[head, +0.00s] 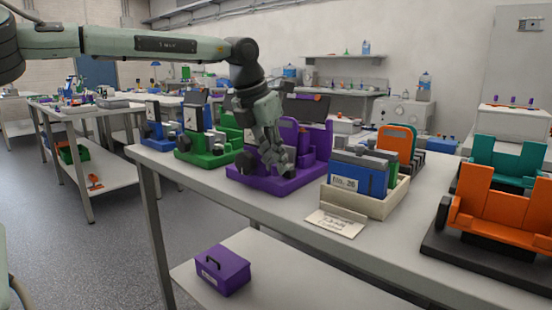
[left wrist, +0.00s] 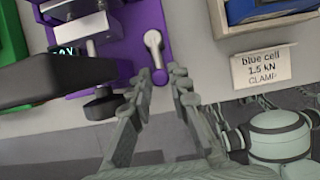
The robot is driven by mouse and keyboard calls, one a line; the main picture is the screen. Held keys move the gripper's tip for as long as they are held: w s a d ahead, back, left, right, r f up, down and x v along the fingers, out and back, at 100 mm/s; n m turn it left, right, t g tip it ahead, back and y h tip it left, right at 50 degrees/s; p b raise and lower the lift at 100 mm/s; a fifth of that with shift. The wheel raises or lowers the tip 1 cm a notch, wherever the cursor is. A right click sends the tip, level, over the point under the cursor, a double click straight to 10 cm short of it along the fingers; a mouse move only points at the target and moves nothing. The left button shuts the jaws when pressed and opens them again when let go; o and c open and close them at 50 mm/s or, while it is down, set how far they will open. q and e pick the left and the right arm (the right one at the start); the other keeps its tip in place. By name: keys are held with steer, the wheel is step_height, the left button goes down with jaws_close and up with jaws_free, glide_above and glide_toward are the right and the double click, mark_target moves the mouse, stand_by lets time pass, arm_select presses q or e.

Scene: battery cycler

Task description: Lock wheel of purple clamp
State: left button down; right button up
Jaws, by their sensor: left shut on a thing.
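The purple clamp (head: 308,150) stands on the table in the middle of the head view, with a dark panel at its back. In the left wrist view its purple base (left wrist: 150,17) carries a silver lever (left wrist: 153,42), a metal block and a small display partly covered by a dark plate. A black wheel (left wrist: 103,105) sticks out at the base's front edge, left of my fingers. My left gripper (head: 278,168) reaches down at the clamp's front. In the left wrist view its fingertips (left wrist: 162,76) are shut on the free end of the silver lever, apart from the wheel.
Green (head: 205,148) and blue (head: 160,135) clamps stand left of the purple one. A cream tray (head: 375,204) with blue cells and a card (left wrist: 262,66) reading "blue cell 1.5 kN CLAMP" are to the right. A purple box (head: 224,272) sits on the lower shelf.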

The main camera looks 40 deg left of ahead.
arm_select(q)
steer(key=c, duration=1.4)
jaws_free()
steer(key=v, duration=1.2)
steer(key=shift+s, duration=0.1)
